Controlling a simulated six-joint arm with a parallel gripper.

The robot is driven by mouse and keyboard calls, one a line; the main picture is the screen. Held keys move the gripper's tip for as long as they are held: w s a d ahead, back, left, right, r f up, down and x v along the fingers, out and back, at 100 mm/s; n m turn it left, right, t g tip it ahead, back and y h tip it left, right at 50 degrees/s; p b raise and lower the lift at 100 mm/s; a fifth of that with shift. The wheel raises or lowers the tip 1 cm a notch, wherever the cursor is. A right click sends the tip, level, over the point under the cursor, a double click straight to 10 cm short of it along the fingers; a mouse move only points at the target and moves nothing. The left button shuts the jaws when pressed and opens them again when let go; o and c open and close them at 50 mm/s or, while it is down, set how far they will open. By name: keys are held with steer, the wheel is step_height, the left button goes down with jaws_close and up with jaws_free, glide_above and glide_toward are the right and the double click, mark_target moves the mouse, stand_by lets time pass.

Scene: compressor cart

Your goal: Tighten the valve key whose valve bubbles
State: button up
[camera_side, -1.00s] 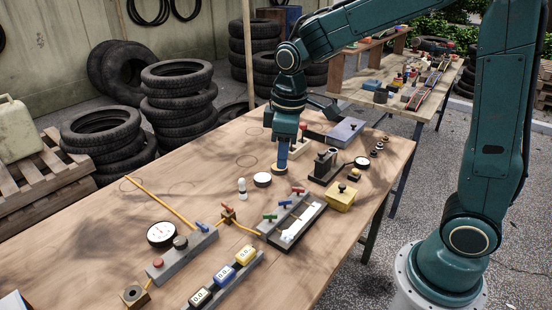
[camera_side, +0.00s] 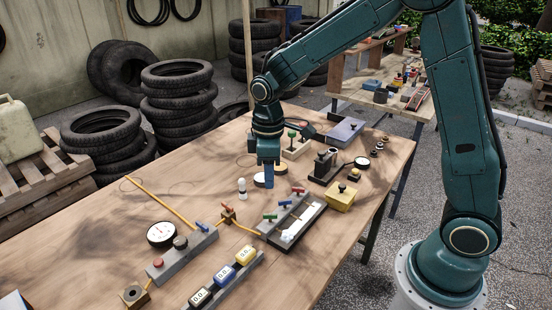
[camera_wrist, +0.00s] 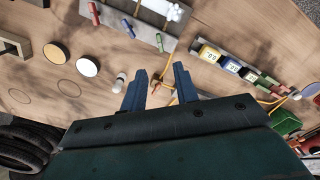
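Three valve keys stand in a row on a grey manifold (camera_side: 303,220): green (camera_side: 270,217), blue (camera_side: 285,203) and red (camera_side: 298,190). The wrist view also shows the red key (camera_wrist: 93,8), the blue key (camera_wrist: 128,28) and the green key (camera_wrist: 159,42). My gripper (camera_side: 269,186) points down over the table, behind and left of the manifold. In the wrist view my gripper (camera_wrist: 160,72) has its fingers apart, with nothing held. A small brass fitting (camera_wrist: 156,86) shows between the fingers, on the table below.
The left tabletop is mostly clear.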

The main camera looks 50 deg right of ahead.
mark_target(270, 215)
step_height(270, 215, down, 12)
steer(key=shift+r, duration=0.1)
stand_by(0.5)
jaws_close()
